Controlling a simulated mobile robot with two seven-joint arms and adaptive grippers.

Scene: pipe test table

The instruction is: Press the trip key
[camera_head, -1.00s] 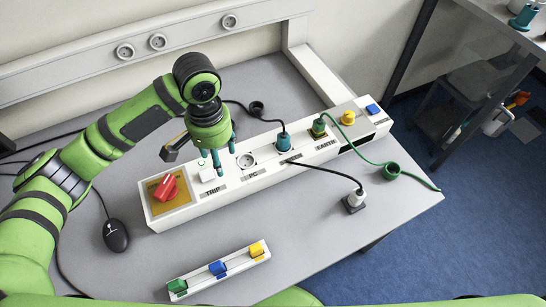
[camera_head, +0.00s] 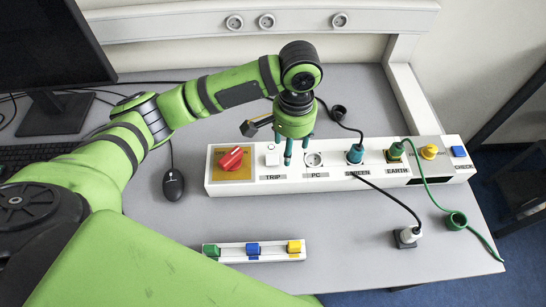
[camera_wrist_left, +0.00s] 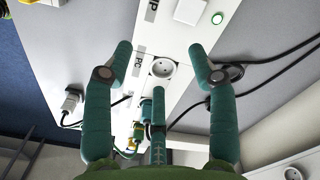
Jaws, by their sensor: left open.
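The trip key (camera_head: 271,157) is a small white square key above the TRIP label on the long white panel (camera_head: 340,181). In the left wrist view the white key (camera_wrist_left: 190,12) shows at the top edge, with a small green round spot (camera_wrist_left: 217,18) beside it. My left gripper (camera_head: 294,153) points down over the panel, between the trip key and the PC socket (camera_head: 313,159). In the left wrist view its teal fingers (camera_wrist_left: 160,50) are spread and empty, with the PC socket (camera_wrist_left: 162,69) between them. Contact with the panel cannot be told. My right gripper is not in view.
A red rotary switch (camera_head: 231,159) sits left of the key. Teal (camera_head: 355,153) and green (camera_head: 396,151) plugs with cables are to the right. A strip with coloured blocks (camera_head: 252,250) and a mouse (camera_head: 173,184) lie on the table. A monitor (camera_head: 50,45) stands left.

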